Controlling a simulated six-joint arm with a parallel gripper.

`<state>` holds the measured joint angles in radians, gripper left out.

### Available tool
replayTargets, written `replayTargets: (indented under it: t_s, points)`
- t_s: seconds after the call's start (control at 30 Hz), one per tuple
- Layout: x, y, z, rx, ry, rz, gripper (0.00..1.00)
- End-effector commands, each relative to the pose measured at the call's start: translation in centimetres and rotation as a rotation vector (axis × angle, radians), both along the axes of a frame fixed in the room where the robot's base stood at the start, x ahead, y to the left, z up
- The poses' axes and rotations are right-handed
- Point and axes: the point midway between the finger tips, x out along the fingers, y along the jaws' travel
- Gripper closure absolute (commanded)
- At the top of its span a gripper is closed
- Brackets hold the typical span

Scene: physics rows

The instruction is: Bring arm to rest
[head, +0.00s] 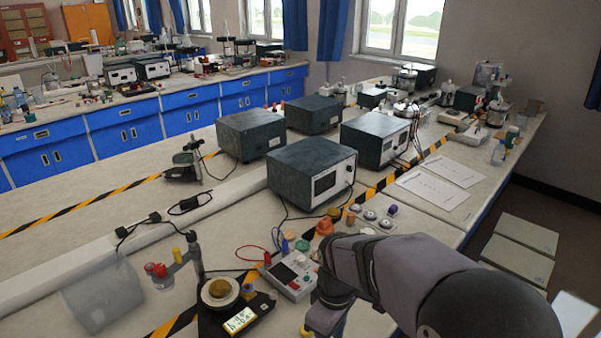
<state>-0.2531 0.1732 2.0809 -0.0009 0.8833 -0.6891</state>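My arm (420,275) reaches in from the lower right corner over the front of the bench (225,215). It bends at a joint near the small instrument box and turns down toward the bottom edge of the picture. The fingers of my gripper do not show, so I cannot see whether they hold anything. The arm hides part of the bench front and whatever lies behind it.
A white instrument box (290,278) and an orange knob-like part (324,226) lie close to the arm. A balance with a lit display (240,319) stands left of it. Several dark power units (312,170) fill the middle. Papers (433,198) lie at right.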

Motion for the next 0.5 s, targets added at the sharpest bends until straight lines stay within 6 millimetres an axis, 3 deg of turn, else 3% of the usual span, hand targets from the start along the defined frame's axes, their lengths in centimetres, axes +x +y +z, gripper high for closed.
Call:
replayTargets:
  t_s: [0.03,0.2,0.33,0.5]
  points:
    - [-1.7,-2.0,-0.2,0.001,0.0,-0.15,0.63]
    - [-6.6,-6.2,-1.4,0.002,0.001,-0.576,0.63]
    - [-9.4,-7.8,-2.2,0.002,0.0,-0.792,0.63]
    - [-11.1,-8.6,-2.8,0.002,0.002,-0.925,0.63]
